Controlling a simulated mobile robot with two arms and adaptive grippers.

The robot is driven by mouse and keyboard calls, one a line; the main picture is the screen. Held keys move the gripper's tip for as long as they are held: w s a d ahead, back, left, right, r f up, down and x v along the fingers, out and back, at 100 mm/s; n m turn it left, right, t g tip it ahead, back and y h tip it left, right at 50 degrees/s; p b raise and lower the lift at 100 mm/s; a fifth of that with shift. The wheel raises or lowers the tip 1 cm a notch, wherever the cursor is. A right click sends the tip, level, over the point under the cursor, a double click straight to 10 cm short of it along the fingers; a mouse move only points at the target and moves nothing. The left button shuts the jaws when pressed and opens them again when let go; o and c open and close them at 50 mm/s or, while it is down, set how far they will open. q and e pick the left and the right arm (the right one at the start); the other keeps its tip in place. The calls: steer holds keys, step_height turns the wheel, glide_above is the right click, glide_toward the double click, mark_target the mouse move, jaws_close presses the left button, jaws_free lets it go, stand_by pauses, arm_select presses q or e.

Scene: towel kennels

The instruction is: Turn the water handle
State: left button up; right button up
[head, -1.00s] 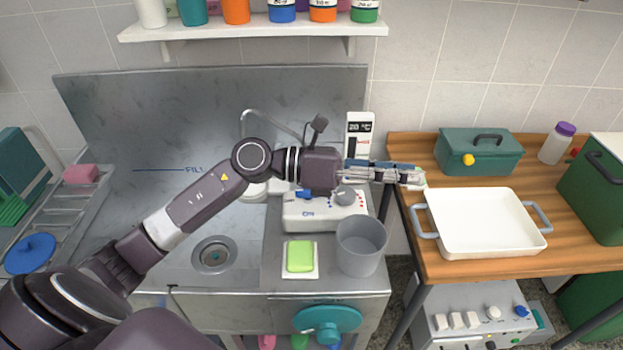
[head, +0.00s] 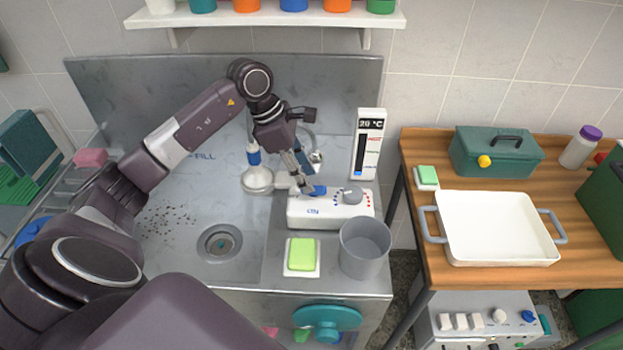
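A white control box (head: 330,210) sits at the back of the metal sink counter. It carries a small blue handle (head: 317,190) on its left and a round grey knob (head: 352,195) on its right, with red and blue marks around the knob. My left gripper (head: 306,186) points down at the box, its fingertips at the blue handle and partly covering it. Whether the fingers touch or grip the handle is not clear. A metal spout (head: 316,157) shows behind the gripper, partly hidden by it. My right gripper is out of view.
A grey bucket (head: 364,248) and a green sponge (head: 301,254) stand in front of the box. A temperature display (head: 368,145) reading 20 °C stands behind. Dark specks (head: 165,218) lie left of the drain. A white tray (head: 498,228) rests on the wooden table.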

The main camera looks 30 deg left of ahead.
arm_select(q)
steer(key=shift+p+x, duration=0.35)
steer(key=shift+x, duration=1.3)
steer(key=shift+c, duration=0.5)
jaws_close()
